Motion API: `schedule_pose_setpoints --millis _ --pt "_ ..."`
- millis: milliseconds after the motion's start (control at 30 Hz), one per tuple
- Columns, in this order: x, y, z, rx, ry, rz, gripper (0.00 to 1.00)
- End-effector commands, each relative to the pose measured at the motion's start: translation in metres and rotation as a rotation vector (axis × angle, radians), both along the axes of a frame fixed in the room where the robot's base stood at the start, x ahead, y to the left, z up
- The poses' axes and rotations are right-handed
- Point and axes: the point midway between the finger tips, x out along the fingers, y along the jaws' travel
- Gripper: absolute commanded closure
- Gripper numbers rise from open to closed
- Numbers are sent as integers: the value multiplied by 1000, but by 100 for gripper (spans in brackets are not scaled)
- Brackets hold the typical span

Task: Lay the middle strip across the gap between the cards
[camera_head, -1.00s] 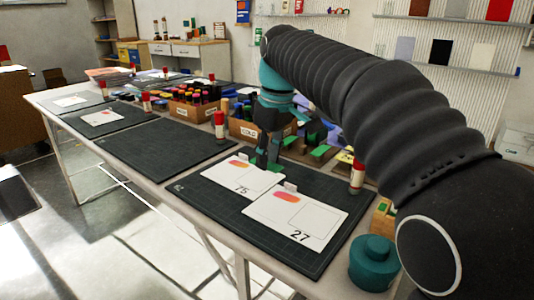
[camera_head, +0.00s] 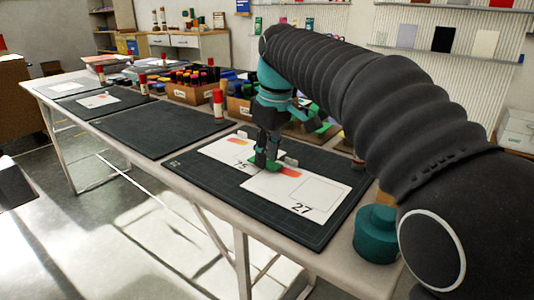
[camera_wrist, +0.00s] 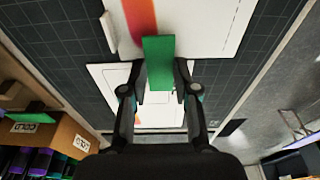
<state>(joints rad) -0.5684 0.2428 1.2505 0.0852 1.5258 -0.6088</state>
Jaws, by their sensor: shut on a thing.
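My gripper (camera_head: 264,158) is over the inner edges of two white cards. It is shut on a green strip (camera_wrist: 158,62), with its fingers on either side. I cannot tell whether the strip touches the cards. The gripper hides part of the gap.
The cards lie on a dark gridded mat (camera_head: 305,235). A small white block (camera_head: 291,161) stands behind card 27. A teal jar (camera_head: 376,238) is at the right, a red-capped glue stick (camera_head: 218,105) behind. Bins of markers (camera_head: 190,92) line the back. The neighbouring mat (camera_head: 160,130) is clear.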

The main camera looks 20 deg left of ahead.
Motion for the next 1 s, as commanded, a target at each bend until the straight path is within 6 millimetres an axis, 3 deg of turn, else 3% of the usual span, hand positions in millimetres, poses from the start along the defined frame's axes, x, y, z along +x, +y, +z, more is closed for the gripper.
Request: schedule_pose_setpoints --millis 933,1000 --pt "-1 -2 -4 0 0 0 81" --pt "-1 -2 -4 0 0 0 58"
